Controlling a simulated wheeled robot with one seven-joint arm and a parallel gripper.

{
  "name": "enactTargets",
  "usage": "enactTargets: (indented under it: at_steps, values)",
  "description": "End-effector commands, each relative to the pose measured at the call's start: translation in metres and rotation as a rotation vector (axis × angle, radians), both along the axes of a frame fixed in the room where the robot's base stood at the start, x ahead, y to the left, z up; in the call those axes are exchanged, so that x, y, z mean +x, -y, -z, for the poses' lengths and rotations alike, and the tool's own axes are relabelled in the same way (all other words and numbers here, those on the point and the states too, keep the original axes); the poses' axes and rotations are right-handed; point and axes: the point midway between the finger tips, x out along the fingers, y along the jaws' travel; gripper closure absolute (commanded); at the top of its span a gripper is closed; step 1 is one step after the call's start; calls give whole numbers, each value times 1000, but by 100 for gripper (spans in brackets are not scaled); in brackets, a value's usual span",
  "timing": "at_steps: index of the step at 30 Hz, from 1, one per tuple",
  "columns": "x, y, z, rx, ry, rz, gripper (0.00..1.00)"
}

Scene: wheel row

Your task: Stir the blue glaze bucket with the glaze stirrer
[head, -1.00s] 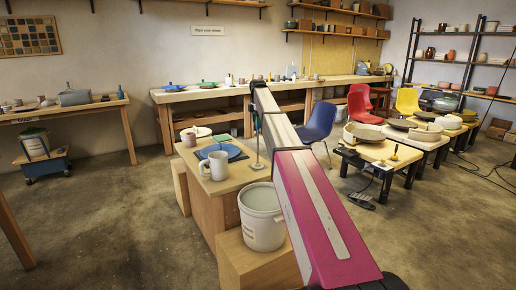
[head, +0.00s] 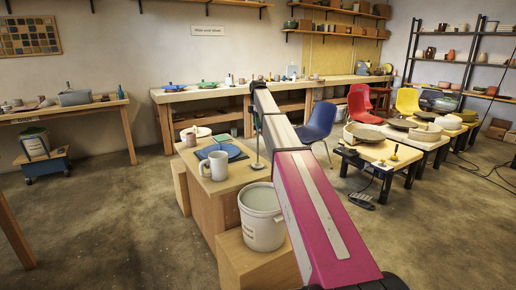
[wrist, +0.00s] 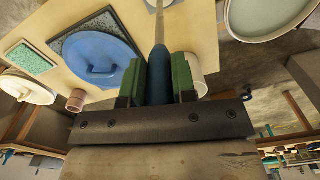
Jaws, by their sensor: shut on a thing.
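My gripper (wrist: 157,80) is shut on the dark blue handle of the glaze stirrer (wrist: 158,28) in the wrist view. In the head view the stirrer (head: 257,150) hangs upright beyond my arm, its disc end low over the wooden block top (head: 232,180), right of the blue plate. I cannot tell whether the disc touches the top. A white bucket (head: 262,228) stands on a lower wooden box, nearer than the stirrer. Its contents look pale grey-green. It also shows in the wrist view (wrist: 232,26). No clearly blue glaze is visible.
A white mug (head: 215,165) and a blue lidded dish (head: 219,151) stand on the block top left of the stirrer. Another bucket (head: 36,144) sits on a blue cart at far left. Wheels and chairs (head: 320,122) stand to the right. The floor at left is clear.

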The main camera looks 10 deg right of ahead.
Motion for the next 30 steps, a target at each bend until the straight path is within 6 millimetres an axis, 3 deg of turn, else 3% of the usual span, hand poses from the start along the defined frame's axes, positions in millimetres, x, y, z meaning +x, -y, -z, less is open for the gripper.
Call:
enactTargets:
  at_steps: [30]
  values:
    - [0,0,-66,0,1,0,100]
